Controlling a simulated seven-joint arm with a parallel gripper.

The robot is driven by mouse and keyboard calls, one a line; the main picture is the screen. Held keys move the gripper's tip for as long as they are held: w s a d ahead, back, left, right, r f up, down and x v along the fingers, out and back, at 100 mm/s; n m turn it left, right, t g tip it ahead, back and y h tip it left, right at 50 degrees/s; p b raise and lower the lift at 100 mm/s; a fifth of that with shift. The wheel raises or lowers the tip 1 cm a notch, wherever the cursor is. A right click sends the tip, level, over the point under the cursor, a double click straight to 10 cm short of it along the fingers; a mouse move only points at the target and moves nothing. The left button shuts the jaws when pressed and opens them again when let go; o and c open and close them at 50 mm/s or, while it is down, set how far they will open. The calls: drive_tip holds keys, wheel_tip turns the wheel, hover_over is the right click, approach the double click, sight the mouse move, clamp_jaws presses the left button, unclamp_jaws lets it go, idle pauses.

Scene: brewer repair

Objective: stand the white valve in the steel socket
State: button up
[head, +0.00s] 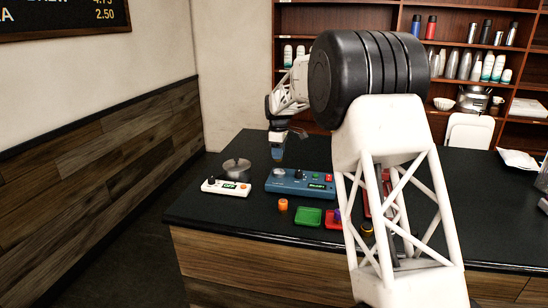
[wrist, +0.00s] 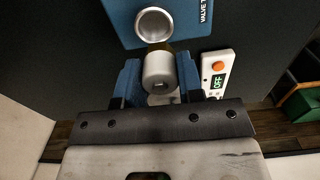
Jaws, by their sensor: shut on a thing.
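The white valve (wrist: 158,72) is between the two blue fingers of my gripper (wrist: 159,76), which is shut on it. One rounded end of the valve faces the wrist camera, and a yellowish band shows at its far end. The steel socket (wrist: 153,24) is a round, open ring on the blue tester box (wrist: 185,15). It appears empty and lies just beyond the valve in the wrist view. In the head view my gripper (head: 277,158) hangs above the left part of the blue tester (head: 300,186). There the valve cannot be made out.
A white box with an orange knob (wrist: 218,66) sits beside the tester, with a steel pot (head: 236,168) near it. An orange cylinder (head: 283,205), a green tray (head: 308,217) and a red tray (head: 333,219) stand in front. My arm hides part of the counter.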

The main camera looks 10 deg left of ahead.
sight(279, 174)
drive_tip(key=shift+w+d, duration=0.1)
drive_tip(key=shift+w, duration=0.3)
drive_tip(key=shift+f, duration=0.15)
drive_tip(key=shift+f, duration=1.95)
drive_tip(key=shift+f, duration=1.2)
idle(2.4)
drive_tip(key=o, duration=1.1)
drive_tip(key=shift+c, duration=0.2)
drive_tip(key=shift+o, duration=0.5)
drive_tip(key=o, duration=0.3)
